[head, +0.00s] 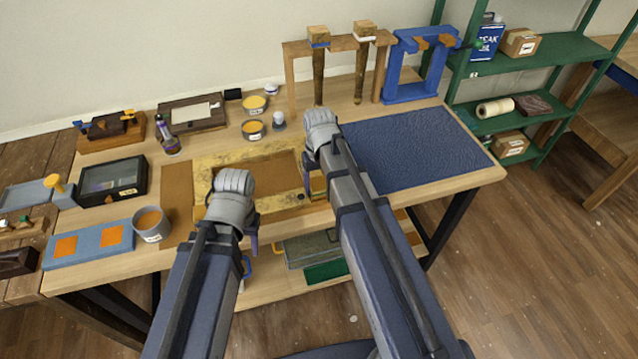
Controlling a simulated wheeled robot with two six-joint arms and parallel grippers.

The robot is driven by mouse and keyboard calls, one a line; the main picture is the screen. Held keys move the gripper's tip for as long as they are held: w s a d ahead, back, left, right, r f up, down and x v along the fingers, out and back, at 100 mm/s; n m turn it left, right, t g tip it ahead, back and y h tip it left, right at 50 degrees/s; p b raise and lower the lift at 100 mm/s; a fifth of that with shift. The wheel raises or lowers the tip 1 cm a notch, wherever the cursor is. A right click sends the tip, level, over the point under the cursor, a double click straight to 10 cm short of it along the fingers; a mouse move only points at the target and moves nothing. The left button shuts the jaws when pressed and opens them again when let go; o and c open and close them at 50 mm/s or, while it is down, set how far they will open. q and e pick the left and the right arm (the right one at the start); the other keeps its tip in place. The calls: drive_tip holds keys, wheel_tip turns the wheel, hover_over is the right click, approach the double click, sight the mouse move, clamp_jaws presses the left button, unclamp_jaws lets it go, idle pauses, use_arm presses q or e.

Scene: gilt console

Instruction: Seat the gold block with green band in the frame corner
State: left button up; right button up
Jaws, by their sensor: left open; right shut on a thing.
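The yellow-gold frame (225,160) lies flat on the workbench, with a brown panel showing inside it. My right gripper (312,188) is at the frame's right side, pointing down. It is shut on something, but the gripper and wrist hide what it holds. I cannot make out the gold block with green band anywhere. My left gripper (251,240) is open, in front of the frame near the bench's front edge. My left wrist hides part of the frame's front left.
A blue mat (415,148) lies clear to the right. A grey cup (151,224) and blue-grey tray (92,245) stand at the left. Tins (253,130) are behind the frame. A wooden rack (290,75) and blue stand (412,92) stand at the back.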

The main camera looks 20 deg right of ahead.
drive_tip(key=shift+f, duration=0.25)
idle(0.4)
drive_tip(key=o, duration=1.4)
drive_tip(key=shift+r, duration=0.1)
wheel_tip(320, 180, up, 8)
drive_tip(key=p, duration=0.7)
